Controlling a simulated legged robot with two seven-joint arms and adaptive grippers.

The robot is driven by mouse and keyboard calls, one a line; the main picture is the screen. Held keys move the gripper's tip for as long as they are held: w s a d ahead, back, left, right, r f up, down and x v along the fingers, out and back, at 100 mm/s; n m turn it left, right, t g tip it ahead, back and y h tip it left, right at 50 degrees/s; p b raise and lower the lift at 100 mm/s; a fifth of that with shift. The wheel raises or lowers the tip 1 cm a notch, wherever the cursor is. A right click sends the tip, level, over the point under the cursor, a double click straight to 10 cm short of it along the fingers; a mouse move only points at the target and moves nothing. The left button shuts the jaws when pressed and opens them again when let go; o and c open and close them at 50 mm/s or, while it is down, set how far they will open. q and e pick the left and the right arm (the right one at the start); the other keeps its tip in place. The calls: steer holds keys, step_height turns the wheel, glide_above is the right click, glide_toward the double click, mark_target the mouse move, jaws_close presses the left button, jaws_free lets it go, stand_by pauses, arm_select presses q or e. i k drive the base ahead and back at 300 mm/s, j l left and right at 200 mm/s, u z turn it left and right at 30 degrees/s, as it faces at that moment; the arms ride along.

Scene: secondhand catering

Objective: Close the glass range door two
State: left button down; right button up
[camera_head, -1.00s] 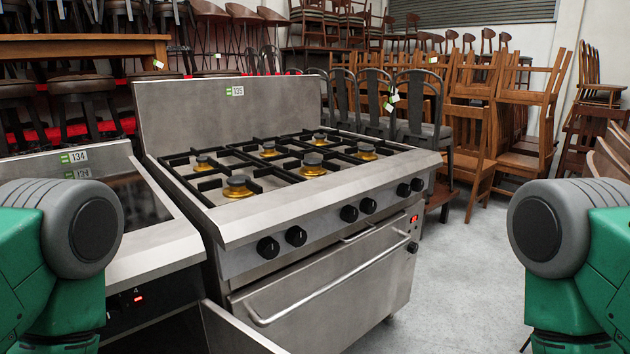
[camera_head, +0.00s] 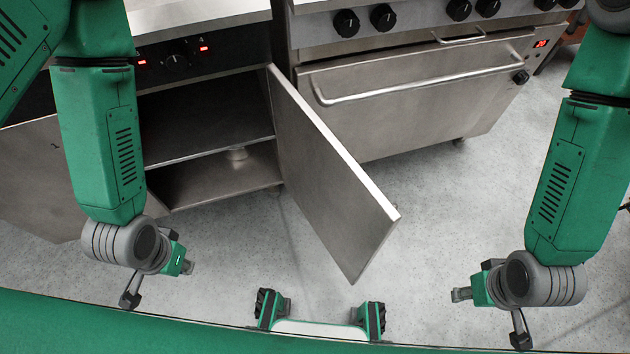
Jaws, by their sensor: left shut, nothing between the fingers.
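The glass-top range (camera_head: 200,18) stands at the upper left with its cabinet open, showing a middle shelf and a dark interior. Its right door (camera_head: 330,185) is a flat steel panel, hinged beside the oven range and swung far out towards me. A left steel panel (camera_head: 40,170), apparently the other door, also stands swung out. No label shows which door is two. My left gripper (camera_head: 186,266) is shut and empty, in front of the cabinet, left of the right door and apart from it. My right gripper (camera_head: 459,294) hangs right of the door, apart from it; its jaws are too small to read.
The oven range (camera_head: 420,85) with knobs and a long handle stands right of the open door, its oven shut. Bare grey floor (camera_head: 440,200) lies between the right door and my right arm. My own base parts show at the bottom edge.

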mark_target(353, 219)
steer(key=i+l+u, duration=0.1)
steer(key=l+u, duration=0.8)
steer(key=l, duration=0.15)
steer(key=k+l+u, duration=0.1)
steer(key=l+u, duration=0.3)
steer(key=k+l+u, duration=0.15)
steer(key=l+u, duration=0.3)
steer(key=l, duration=0.15)
steer(key=k, duration=0.3)
steer(key=i+l+z, duration=0.1)
steer(key=z, duration=0.2)
steer(key=i+j, duration=0.05)
